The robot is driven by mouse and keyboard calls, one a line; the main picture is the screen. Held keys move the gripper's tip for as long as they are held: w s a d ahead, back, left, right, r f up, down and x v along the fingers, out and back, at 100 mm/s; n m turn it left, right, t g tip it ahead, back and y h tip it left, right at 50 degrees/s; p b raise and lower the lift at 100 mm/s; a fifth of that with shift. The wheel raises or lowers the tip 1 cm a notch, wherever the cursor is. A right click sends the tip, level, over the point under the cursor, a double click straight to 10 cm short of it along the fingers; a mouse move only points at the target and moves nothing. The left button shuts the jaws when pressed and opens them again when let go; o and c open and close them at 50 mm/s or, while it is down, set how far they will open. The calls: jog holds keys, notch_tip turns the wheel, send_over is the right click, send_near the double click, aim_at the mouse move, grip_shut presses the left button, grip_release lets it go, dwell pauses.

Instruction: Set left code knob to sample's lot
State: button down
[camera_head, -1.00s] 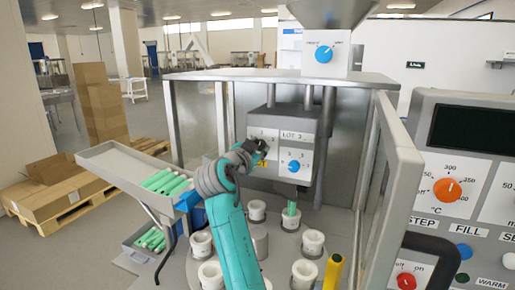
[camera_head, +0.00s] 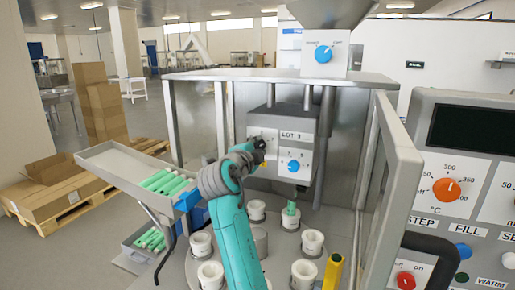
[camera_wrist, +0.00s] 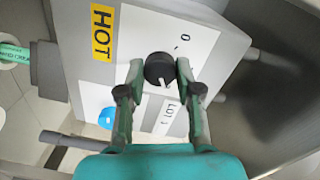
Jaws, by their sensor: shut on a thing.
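The left code knob (camera_wrist: 159,68) is black and sits on the grey code box (camera_head: 306,124). My gripper (camera_wrist: 160,76) is shut on this knob, one finger on each side, in the wrist view. In the head view my gripper (camera_head: 257,152) covers the knob and most of its scale. The lot label (camera_wrist: 171,114) seems to read "LOT 1"; in the head view the label (camera_head: 296,135) is blurred. A green tube (camera_head: 291,208) stands in a white holder under the box; its lot is unreadable.
A blue knob (camera_head: 293,165) is on the box's right side. A yellow HOT label (camera_wrist: 103,33) is on the box. White holders (camera_head: 313,242) ring the turntable below. An open guard door (camera_head: 394,190) stands at right, and a tray of green tubes (camera_head: 166,183) at left.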

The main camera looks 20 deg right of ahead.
jog(key=shift+m, duration=0.3)
jog(key=c, duration=0.8)
grip_release()
jog(key=shift+o, duration=0.2)
jog(key=shift+s, duration=0.1)
jog(key=v, duration=1.2)
